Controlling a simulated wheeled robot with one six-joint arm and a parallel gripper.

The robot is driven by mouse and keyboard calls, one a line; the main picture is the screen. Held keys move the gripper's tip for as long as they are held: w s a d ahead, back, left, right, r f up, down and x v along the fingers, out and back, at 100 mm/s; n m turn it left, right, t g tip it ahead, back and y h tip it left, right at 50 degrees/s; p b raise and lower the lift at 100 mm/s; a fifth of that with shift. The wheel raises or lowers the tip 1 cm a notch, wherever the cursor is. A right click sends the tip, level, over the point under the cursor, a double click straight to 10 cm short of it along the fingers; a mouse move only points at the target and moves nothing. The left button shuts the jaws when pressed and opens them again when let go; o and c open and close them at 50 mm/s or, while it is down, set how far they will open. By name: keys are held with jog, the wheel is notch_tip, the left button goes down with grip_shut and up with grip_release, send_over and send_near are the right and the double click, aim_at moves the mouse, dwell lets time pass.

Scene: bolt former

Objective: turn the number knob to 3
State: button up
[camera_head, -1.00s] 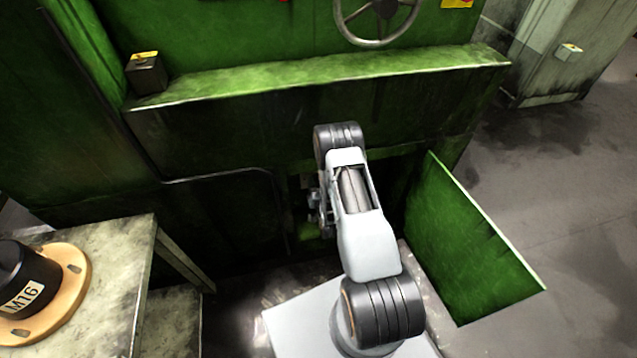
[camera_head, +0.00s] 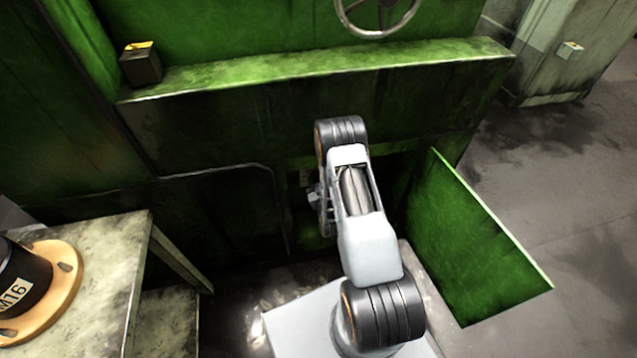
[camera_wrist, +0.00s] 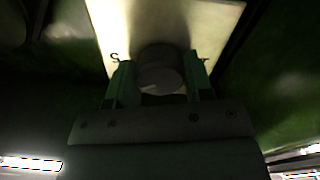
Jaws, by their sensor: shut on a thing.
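In the wrist view a round grey knob (camera_wrist: 160,72) sits on a pale plate (camera_wrist: 113,24). A dark mark like an S or a 5 shows on the plate left of the knob, and a partly hidden mark shows to its right. My gripper (camera_wrist: 160,80) has its green fingers on both sides of the knob and is shut on it. The knob's pointer and the number it points to cannot be made out. In the head view my arm reaches into the open lower compartment of the green machine, and my gripper and the knob are hidden there.
An open green door panel (camera_head: 478,240) stands right of my arm. A handwheel (camera_head: 377,14) is above the machine's ledge (camera_head: 320,68).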

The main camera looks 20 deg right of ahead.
jog(key=n+b, duration=0.3)
jog(key=n, duration=0.3)
jog(key=shift+f, duration=0.1)
jog(key=n+b, duration=0.2)
jog(key=n, duration=0.3)
jog(key=shift+n+b, duration=0.35)
jog(key=shift+n, duration=0.15)
jog(key=o, duration=0.9)
